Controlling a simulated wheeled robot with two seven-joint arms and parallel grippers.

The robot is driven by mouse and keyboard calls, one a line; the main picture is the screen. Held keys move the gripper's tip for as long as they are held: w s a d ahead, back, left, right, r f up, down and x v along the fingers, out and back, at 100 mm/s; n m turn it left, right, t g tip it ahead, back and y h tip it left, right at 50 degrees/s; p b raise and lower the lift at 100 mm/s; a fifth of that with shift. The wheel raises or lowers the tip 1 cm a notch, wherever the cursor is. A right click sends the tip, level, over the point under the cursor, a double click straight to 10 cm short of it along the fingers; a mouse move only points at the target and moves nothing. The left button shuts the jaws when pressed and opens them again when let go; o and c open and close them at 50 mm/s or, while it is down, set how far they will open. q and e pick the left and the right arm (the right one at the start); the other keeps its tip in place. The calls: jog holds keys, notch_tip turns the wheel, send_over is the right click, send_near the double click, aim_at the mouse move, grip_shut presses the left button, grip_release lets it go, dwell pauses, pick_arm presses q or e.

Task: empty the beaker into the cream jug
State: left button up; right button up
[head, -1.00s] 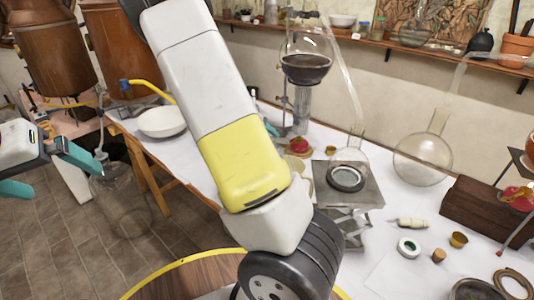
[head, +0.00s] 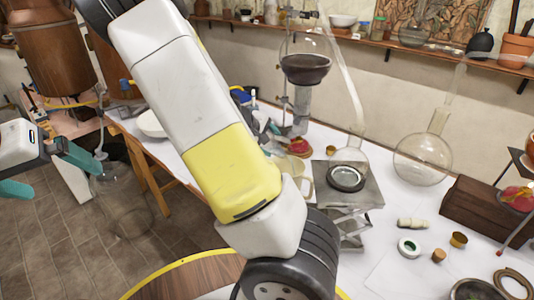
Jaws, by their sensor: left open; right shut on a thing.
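A cream-coloured vessel, seemingly the cream jug (head: 297,168), stands on the white table beside the metal lab jack, partly hidden behind my large white and yellow arm. My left gripper (head: 58,172) is at the far left, open with its teal fingers apart and empty, well away from the jug.
A lab jack (head: 345,188) carries a glass flask. A round-bottomed flask (head: 422,160), a wooden box (head: 488,215), a green-white tape roll (head: 409,247) and small corks stand right. A white bowl (head: 150,124) is at the back left.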

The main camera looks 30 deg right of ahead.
jog(key=shift+s, duration=0.1)
jog(key=shift+r+t, duration=0.15)
jog(key=shift+t, duration=0.15)
jog(key=shift+s+d+m, duration=0.15)
jog(key=shift+s+m, duration=0.15)
jog(key=shift+w+r+t, duration=0.1)
jog(key=shift+r+t, duration=0.15)
jog(key=shift+t, duration=0.15)
jog(key=shift+s+r+t, duration=0.2)
jog(key=shift+s+t, duration=0.05)
jog(key=shift+t, duration=0.05)
jog(key=shift+f, duration=0.1)
dwell(0.6)
